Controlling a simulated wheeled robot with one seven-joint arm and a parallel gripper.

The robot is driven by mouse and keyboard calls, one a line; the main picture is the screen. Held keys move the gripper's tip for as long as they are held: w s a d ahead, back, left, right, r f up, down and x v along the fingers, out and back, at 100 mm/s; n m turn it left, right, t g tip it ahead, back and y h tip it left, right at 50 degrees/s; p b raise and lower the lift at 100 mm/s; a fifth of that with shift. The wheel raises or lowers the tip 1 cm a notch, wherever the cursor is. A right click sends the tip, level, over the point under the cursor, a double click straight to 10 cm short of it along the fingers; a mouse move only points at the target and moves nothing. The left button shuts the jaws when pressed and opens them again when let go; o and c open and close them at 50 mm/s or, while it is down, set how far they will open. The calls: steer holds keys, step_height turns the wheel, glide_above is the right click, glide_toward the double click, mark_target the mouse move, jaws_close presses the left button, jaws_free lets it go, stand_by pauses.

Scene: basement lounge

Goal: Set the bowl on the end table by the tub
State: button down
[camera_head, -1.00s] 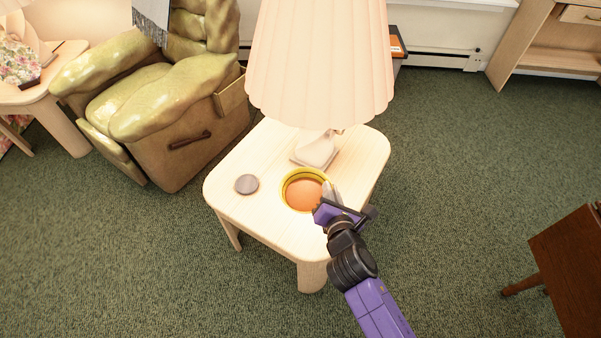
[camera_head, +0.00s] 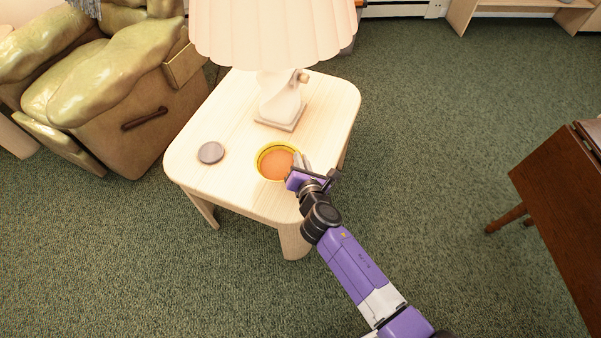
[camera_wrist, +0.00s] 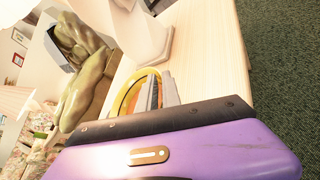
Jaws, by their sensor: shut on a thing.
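The bowl (camera_head: 277,164) is yellow-rimmed with an orange inside. My gripper (camera_head: 301,165) is shut on its right rim, and the bowl looks level. It is over the front right part of the pale wooden end table (camera_head: 222,182); I cannot tell whether its base touches the top. A small round grey thing (camera_head: 211,152), perhaps the tub, sits on the table left of the bowl, apart from it. In the wrist view the bowl's yellow rim (camera_wrist: 134,92) shows beside my fingers (camera_wrist: 166,92); the rest of it is hidden.
A lamp (camera_head: 279,100) with a wide pleated shade stands at the back of the end table. A green armchair (camera_head: 110,75) is at the left. A dark wooden table (camera_head: 560,190) stands at the right, with open carpet between.

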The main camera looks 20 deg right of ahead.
steer(key=shift+f+b, duration=1.4)
steer(key=shift+f, duration=1)
steer(key=c, duration=1.5)
jaws_free()
steer(key=shift+r, duration=0.1)
steer(key=p+v, duration=0.2)
steer(key=v, duration=1)
